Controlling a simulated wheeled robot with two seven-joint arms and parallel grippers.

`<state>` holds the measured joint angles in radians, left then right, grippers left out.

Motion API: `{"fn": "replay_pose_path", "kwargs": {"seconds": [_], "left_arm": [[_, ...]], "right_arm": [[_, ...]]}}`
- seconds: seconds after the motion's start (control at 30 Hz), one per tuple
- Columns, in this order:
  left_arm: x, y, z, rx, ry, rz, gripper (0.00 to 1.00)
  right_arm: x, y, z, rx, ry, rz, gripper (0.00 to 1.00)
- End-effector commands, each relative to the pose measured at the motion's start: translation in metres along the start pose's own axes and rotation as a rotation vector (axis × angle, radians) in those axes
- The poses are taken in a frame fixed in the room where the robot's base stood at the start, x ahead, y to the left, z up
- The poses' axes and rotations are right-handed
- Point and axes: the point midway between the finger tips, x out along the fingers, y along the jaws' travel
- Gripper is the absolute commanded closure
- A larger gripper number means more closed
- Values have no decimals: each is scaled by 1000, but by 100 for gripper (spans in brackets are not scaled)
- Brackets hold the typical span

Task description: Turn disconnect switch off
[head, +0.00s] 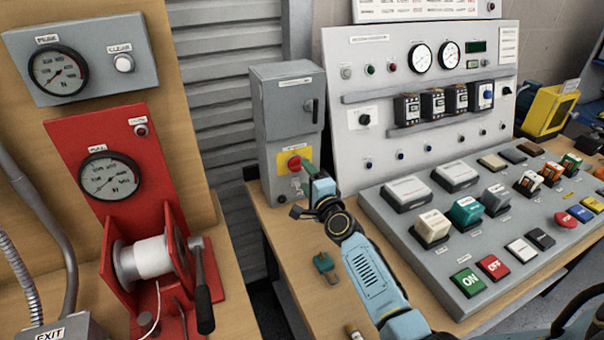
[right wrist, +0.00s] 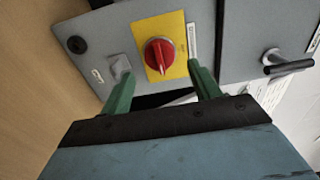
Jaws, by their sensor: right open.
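The disconnect switch is a red rotary knob (head: 294,163) on a yellow plate (head: 297,155), low on the front of a grey cabinet (head: 285,110) in the head view. In the right wrist view the red knob (right wrist: 158,54) sits on its yellow plate near the top middle. My right gripper (head: 303,190) is in front of the lower cabinet, just below the knob. Its two green fingers (right wrist: 160,85) are spread wide, with the knob beyond and between them. Nothing is between the fingertips, and they appear apart from the knob. My left gripper is not in view.
A cabinet handle (head: 312,108) sticks out above the knob and also shows in the right wrist view (right wrist: 285,62). A padlock (head: 325,265) lies on the wooden table. A sloped button console (head: 400,215) stands right of my arm, and a red winch (head: 150,255) at left.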

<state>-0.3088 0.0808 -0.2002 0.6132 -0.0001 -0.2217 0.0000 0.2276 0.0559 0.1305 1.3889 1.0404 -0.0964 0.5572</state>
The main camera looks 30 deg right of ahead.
Motion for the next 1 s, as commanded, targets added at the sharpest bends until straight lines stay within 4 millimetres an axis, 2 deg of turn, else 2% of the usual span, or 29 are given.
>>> {"fn": "replay_pose_path", "kwargs": {"seconds": [0.1, 0.2, 0.4, 0.63, 0.93, 1.0], "left_arm": [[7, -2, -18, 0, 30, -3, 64], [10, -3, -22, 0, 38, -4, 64], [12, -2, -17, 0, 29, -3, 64], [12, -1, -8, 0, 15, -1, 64], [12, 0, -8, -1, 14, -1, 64], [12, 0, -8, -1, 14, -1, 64]], "right_arm": [[18, 1, -1, 0, 1, -1, 38], [28, 1, 0, 0, 1, -1, 38], [36, 0, 0, 0, 1, 0, 38], [36, 0, 0, 0, 1, 0, 38], [36, 0, 0, 0, 1, 0, 76], [36, 0, 0, 0, 1, 0, 81]]}}
